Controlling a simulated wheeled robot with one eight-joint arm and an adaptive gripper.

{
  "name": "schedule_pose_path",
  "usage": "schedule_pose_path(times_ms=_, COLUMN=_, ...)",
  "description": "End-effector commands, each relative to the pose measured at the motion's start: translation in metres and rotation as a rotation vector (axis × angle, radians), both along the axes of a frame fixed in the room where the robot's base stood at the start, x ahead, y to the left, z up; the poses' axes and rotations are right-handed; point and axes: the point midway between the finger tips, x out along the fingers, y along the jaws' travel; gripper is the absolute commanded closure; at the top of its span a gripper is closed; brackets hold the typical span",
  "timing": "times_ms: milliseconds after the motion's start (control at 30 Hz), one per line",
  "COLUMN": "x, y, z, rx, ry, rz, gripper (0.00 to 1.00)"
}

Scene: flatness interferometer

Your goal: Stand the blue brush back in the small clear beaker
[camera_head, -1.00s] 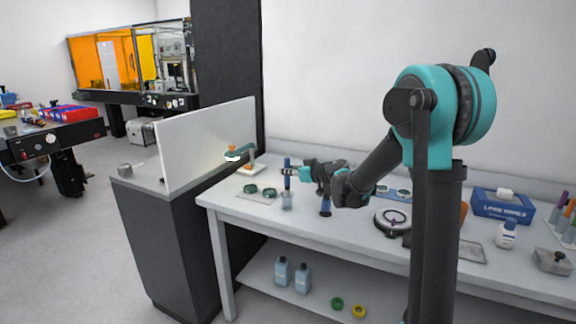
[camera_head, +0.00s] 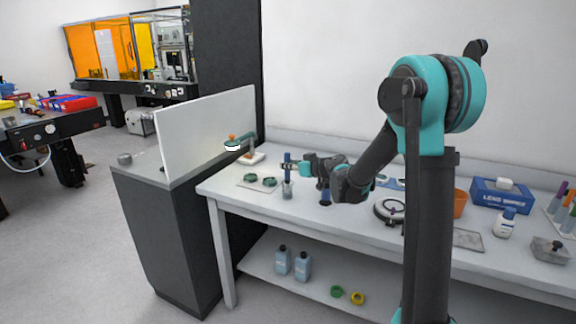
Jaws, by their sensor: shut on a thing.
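The blue brush (camera_head: 287,158) is upright in my gripper (camera_head: 290,167), which is shut on its shaft above the white table. The small clear beaker (camera_head: 287,191) stands on the table directly below. The brush's lower end overlaps the beaker's mouth and seems to be at or inside it; at this size I cannot tell how deep it is or whether it touches the bottom.
Round green-rimmed pieces (camera_head: 250,178) lie on a mat left of the beaker. A dark blue item (camera_head: 325,197) stands to its right, under my arm. A round instrument (camera_head: 390,210) and a blue wipes box (camera_head: 500,194) are farther right.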

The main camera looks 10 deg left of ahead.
Motion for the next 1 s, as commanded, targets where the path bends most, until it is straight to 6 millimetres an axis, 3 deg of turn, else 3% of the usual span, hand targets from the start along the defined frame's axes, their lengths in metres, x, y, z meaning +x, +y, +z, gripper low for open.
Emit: schedule_pose_path(times_ms=1000, x=0.000, y=0.000, z=-0.019, rx=0.000, ry=0.000, rz=0.000, gripper=1.00)
